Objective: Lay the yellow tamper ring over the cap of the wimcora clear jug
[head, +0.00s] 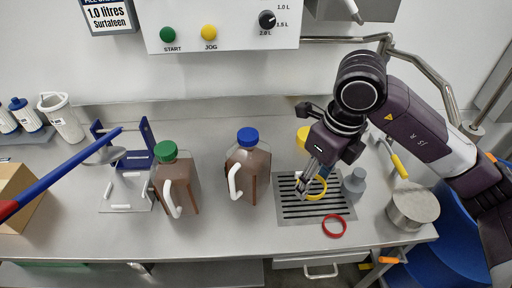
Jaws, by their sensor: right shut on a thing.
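My right gripper (305,184) is shut on the yellow tamper ring (323,191), over the slotted drain grate. The fingers hide part of the ring, and I cannot tell whether it touches the grate. A clear jug with a blue cap (247,166) and brown contents stands upright left of the gripper. A second clear jug with a green cap (177,183) and brown contents stands further left. Both have white handles. No name is readable on either jug, so I cannot tell which is the wimcora one. My left gripper is not in view.
A red ring (333,226) lies at the front edge of the drain grate (290,211). A grey stepped piece (354,184) and a metal pot (413,208) stand to the right. A yellow object (303,138) is partly hidden behind my right gripper. A blue-and-red bar (70,170) crosses the left.

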